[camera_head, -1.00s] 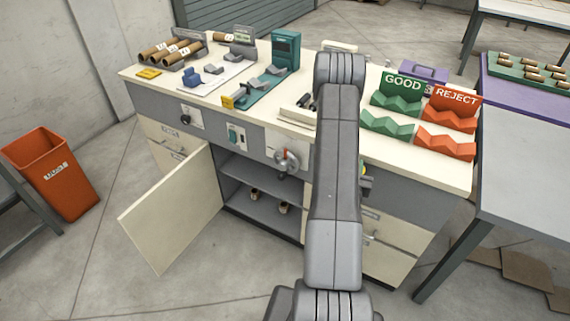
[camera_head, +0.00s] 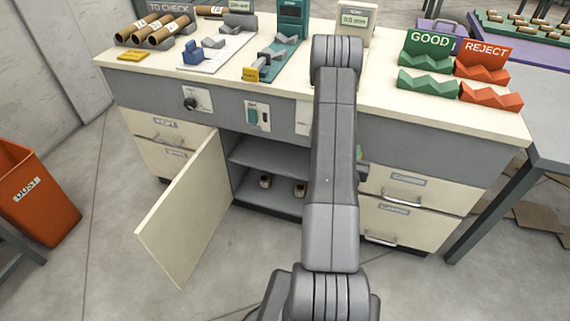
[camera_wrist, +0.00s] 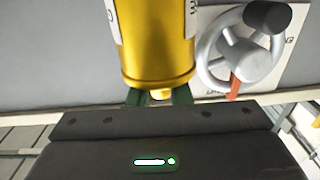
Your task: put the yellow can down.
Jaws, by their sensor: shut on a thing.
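The yellow can (camera_wrist: 158,45) is large in the wrist view, with pale labels on its sides. My gripper (camera_wrist: 160,97) is shut on it at the can's near end, with dark green fingers on either side. The can's far end is cut off by the top of the picture. In the head view my arm hides nearly all of the gripper and can; only a small bit of gripper shows at the arm's right edge, in front of the workbench (camera_head: 415,135).
A spoked handwheel (camera_wrist: 240,50) is close right of the can. The open cupboard door (camera_head: 185,215) swings out on the left, beside shelves (camera_head: 268,163) with small items. GOOD (camera_head: 428,60) and REJECT (camera_head: 485,68) racks stand on the benchtop's right. An orange DUST bin (camera_head: 35,200) stands left.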

